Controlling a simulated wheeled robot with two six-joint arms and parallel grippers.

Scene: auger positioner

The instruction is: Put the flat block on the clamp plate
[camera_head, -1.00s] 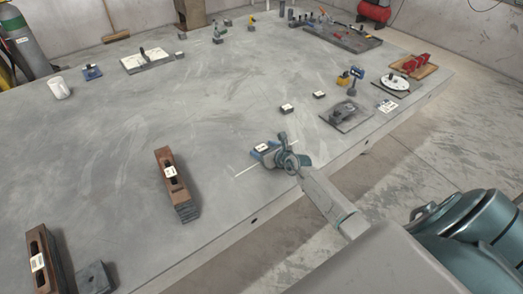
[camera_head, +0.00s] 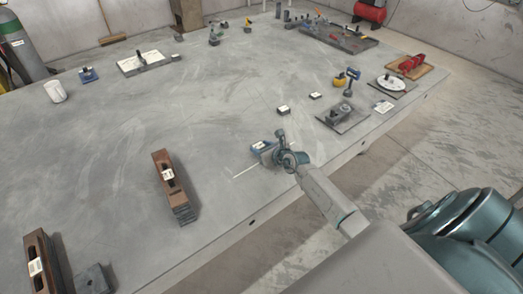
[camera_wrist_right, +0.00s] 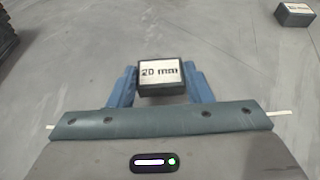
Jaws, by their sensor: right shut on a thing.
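A small dark block with a white "20 mm" label (camera_wrist_right: 161,72) sits between the blue fingers of my right gripper (camera_wrist_right: 161,88) in the wrist view. It looks like the flat block. In the head view my right gripper (camera_head: 268,153) is low over the table's near right part, shut on this block (camera_head: 259,146). Whether the block touches the tabletop is unclear. A dark square plate with a clamp-like fixture on it (camera_head: 329,120), apparently the clamp plate, lies farther right, apart from the gripper. My left gripper is not in view.
Two similar labelled blocks (camera_head: 283,110) (camera_head: 315,96) lie between the gripper and the far tools. A blue-topped device (camera_head: 349,84) and a round white dial (camera_head: 391,84) stand beyond the plate. Brown slotted blocks (camera_head: 172,190) stand left. The table middle is clear.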

